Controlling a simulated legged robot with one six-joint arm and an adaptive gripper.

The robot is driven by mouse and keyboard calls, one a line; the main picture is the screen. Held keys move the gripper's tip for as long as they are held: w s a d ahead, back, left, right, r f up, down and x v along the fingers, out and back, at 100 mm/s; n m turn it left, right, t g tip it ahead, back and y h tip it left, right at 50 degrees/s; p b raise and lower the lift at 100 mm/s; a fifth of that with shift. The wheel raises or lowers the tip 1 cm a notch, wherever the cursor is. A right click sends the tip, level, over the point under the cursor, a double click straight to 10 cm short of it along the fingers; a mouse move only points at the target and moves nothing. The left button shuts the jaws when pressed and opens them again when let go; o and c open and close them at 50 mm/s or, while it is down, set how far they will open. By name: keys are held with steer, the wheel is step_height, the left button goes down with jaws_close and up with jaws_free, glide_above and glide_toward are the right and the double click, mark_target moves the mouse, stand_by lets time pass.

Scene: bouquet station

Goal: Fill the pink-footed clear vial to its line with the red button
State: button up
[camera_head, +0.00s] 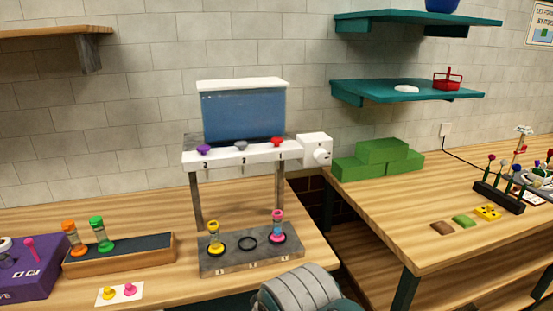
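The pink-footed clear vial (277,229) stands upright at the right position of the grey base plate (225,264), under the dispenser. It has a pink top, and bluish colour shows inside it; its line is too small to make out. The red button (277,142) is the rightmost of three on the white dispenser bar (227,157), above the number 1. A blue-filled tank (244,115) sits over the bar. A grey rounded part of my own body shows at the bottom centre, but no gripper fingers can be seen.
A yellow-footed vial (215,240) stands at the plate's left position; the middle ring is empty. A wooden rack (120,263) holds orange and green vials at left. A white knob box (314,149) is at the bar's right end. Green blocks (380,160) sit on the right table.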

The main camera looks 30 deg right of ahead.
steer(key=shift+c, duration=0.4)
jaws_close()
stand_by(1.2)
